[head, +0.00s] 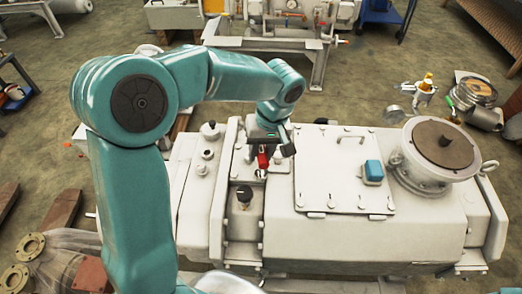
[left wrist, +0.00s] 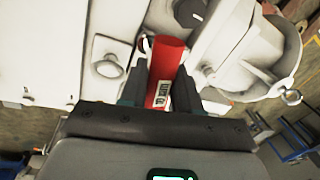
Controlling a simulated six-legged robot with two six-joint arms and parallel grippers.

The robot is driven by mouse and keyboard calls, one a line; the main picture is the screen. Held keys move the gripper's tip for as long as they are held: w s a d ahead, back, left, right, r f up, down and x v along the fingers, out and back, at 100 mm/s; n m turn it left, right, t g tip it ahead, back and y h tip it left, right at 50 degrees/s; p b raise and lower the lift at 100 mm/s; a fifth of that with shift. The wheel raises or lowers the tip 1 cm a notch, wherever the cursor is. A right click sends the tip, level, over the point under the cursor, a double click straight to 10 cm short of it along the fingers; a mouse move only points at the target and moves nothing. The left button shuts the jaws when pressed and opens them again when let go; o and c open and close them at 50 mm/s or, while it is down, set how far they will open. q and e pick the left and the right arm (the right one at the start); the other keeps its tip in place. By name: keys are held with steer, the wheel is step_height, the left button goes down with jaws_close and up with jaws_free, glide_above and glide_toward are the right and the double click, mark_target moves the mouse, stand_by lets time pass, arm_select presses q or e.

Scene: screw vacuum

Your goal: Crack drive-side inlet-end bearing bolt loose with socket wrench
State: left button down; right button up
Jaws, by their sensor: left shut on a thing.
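My left gripper (head: 272,150) is over the left part of the white screw vacuum pump (head: 325,235). It is shut on a red tool (head: 263,160), which I take for the socket wrench. In the left wrist view the red tool (left wrist: 166,68) stands between the two dark fingers, with a white label on its side. Its far end points at the pump's white housing (left wrist: 120,20). I cannot tell whether it sits on a bolt. The bearing bolt itself cannot be made out. My right gripper is not in view.
A flat cover plate (head: 340,170) with a handle and a blue block (head: 373,171) lies right of the gripper. A round flanged port (head: 438,145) rises at the pump's right end. A dark knob (head: 244,194) stands close in front of the gripper. Loose parts (head: 472,93) lie on the floor at right.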

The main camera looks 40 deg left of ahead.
arm_select(q)
steer(key=shift+r+p, duration=1.55)
steer(key=shift+r, duration=0.75)
steer(key=shift+s, duration=0.1)
